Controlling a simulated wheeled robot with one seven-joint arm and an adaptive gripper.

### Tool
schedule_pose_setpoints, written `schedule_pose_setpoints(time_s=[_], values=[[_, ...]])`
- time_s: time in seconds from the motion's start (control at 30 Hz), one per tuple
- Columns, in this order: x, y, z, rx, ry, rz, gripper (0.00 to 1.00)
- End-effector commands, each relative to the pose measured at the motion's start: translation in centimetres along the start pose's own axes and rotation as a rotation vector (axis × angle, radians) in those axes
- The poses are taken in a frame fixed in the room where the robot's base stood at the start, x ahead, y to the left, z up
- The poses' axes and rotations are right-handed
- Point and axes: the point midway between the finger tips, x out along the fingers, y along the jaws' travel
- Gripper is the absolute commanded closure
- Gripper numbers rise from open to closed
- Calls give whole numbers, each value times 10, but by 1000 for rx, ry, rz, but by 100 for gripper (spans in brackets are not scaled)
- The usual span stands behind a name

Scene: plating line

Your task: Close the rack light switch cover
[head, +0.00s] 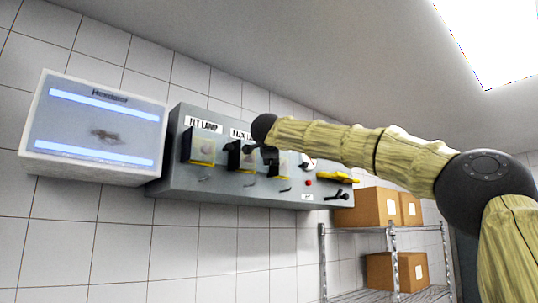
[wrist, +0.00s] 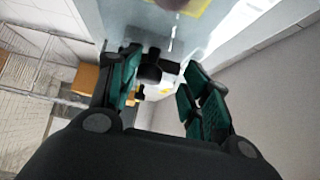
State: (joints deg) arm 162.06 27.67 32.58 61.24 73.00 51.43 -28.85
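The grey control panel (head: 172,180) is on the tiled wall in the head view. The rack light switch cover (head: 234,158), dark with a yellow edge, sits under a partly hidden label starting "RACK L". It appears to stand out from the panel, but my gripper (head: 256,148) overlaps this area and its exact angle is unclear. In the wrist view my gripper (wrist: 160,72) is open, with green-padded fingers apart. A black, rounded part (wrist: 150,72) shows between or just beyond the fingers; I cannot tell whether they touch it.
A similar cover (head: 201,147) sits left under "FLY LAMP". A yellow handle (head: 338,178), a red button (head: 309,183) and a black lever (head: 340,195) are to the right. A lit white box (head: 95,127) adjoins the panel's left. Cardboard boxes (head: 370,207) stand on a wire shelf below right.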

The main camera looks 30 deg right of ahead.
Motion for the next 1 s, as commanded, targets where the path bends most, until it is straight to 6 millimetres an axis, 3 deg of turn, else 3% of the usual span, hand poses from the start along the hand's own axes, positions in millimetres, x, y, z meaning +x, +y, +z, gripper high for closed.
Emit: schedule_pose_setpoints(time_s=[0.57,1.0], values=[[-2,10,5,-6,-3,11,56],[-61,5,-2,-2,0,6,56]])
